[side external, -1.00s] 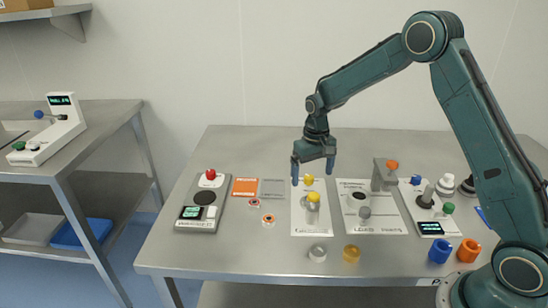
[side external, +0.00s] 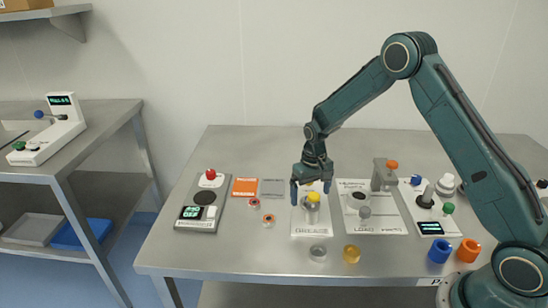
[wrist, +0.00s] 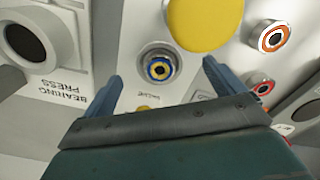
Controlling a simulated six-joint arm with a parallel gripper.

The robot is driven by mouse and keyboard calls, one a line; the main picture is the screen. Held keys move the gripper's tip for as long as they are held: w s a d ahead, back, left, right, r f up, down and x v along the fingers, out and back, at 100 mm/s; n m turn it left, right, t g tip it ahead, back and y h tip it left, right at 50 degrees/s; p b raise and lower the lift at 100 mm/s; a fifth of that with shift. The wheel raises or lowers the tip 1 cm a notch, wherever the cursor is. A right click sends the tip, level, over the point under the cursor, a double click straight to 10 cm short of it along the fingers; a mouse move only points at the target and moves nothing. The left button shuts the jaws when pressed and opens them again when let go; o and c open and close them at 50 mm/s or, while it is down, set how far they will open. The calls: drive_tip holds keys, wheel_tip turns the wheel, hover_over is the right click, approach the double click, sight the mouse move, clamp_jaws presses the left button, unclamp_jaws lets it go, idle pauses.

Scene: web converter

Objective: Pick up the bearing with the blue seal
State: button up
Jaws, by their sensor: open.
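The bearing with the blue seal (wrist: 158,68) shows in the wrist view as a metal ring with a blue band, a thin yellow inner ring and a dark centre. It sits on a white station plate (side external: 312,228), beside a large yellow knob (wrist: 205,22). My gripper (wrist: 160,72) is open, with one finger on each side of the bearing in the wrist view and nothing held. In the side view my gripper (side external: 311,196) hangs low over the white plate around the yellow knob; I cannot make out the bearing there.
An orange-sealed bearing (wrist: 273,37) and a red-sealed bearing (wrist: 263,88) lie to the right in the wrist view. The bearing press (side external: 382,178) stands right of my gripper.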

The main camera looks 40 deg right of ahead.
drive_tip(key=shift+f, duration=0.4)
drive_tip(key=c, duration=1.8)
drive_tip(key=shift+r, duration=0.1)
drive_tip(key=shift+c, duration=0.2)
drive_tip(key=shift+r, duration=0.1)
drive_tip(key=shift+r, duration=2.85)
